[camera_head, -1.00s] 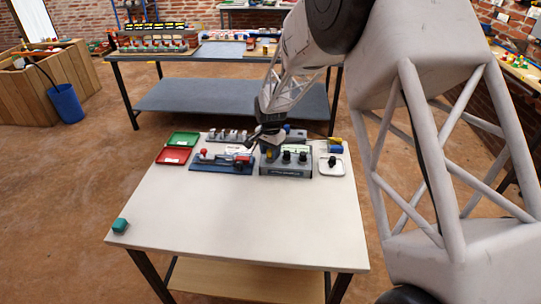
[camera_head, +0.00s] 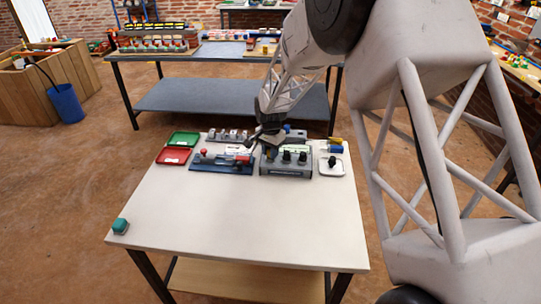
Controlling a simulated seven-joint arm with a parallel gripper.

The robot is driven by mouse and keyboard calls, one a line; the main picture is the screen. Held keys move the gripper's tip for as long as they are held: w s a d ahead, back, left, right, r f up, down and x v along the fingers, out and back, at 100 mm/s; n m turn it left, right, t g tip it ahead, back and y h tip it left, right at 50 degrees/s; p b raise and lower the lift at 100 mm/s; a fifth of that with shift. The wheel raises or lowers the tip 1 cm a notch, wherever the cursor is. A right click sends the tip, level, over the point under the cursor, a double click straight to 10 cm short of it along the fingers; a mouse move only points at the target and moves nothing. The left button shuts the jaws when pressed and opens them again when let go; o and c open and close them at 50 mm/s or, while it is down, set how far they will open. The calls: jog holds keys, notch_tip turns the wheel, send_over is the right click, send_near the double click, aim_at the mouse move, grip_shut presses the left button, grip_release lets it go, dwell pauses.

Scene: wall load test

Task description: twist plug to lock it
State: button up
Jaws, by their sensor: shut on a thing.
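My gripper (camera_head: 268,144) is at the far part of the white table, low over the left end of a grey box (camera_head: 286,171) with several black knobs on it. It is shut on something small. What it holds is mostly hidden by the fingers and too small to make out, so I cannot tell the plug's shape or how far it is turned. The grey box stands on the table, and its other black knobs (camera_head: 302,157) stand upright to the right of my gripper.
A blue fixture with a red knob (camera_head: 222,166) stands left of the box. Green (camera_head: 184,139) and red (camera_head: 173,156) trays lie further left. A white tray (camera_head: 323,172) with a black piece is at right.

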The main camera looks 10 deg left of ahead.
jog(key=shift+m, duration=5.5)
